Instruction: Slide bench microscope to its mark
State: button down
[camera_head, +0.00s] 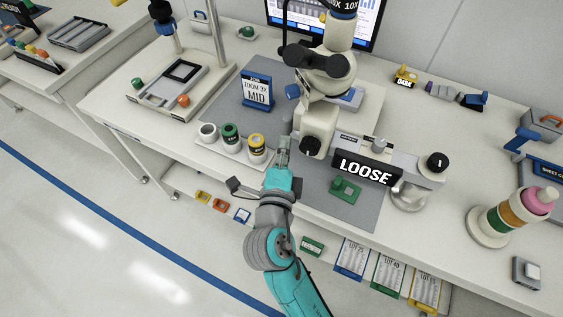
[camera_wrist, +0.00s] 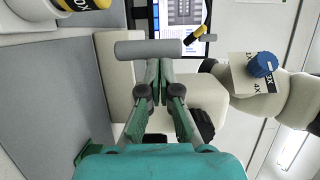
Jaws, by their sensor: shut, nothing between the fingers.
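The bench microscope (camera_head: 325,72), off-white with black eyepieces, stands upright on the bench behind and to the right of my gripper. Its pale base (camera_head: 366,112) rests at the back of a grey mat (camera_head: 228,103). A black knob (camera_head: 318,146) is on its near side. My gripper (camera_head: 284,140) is shut and empty, just left of that knob; whether it touches the microscope I cannot tell. In the wrist view my closed fingertips (camera_wrist: 160,64) point at a grey bar (camera_wrist: 148,49) in front of a pale body. I cannot make out a separate mark.
A black LOOSE sign (camera_head: 367,170) stands right of the microscope, with a small green block (camera_head: 345,190) before it. A ringed stack (camera_head: 510,215) stands at the right.

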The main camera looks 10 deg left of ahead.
aim_at(290, 127)
jog(key=shift+w, duration=1.25)
jog(key=shift+w+d, duration=0.2)
jog(key=shift+w, duration=0.45)
jog(key=shift+w+d, duration=0.15)
jog(key=shift+w, duration=0.45)
jog(key=shift+r, duration=0.15)
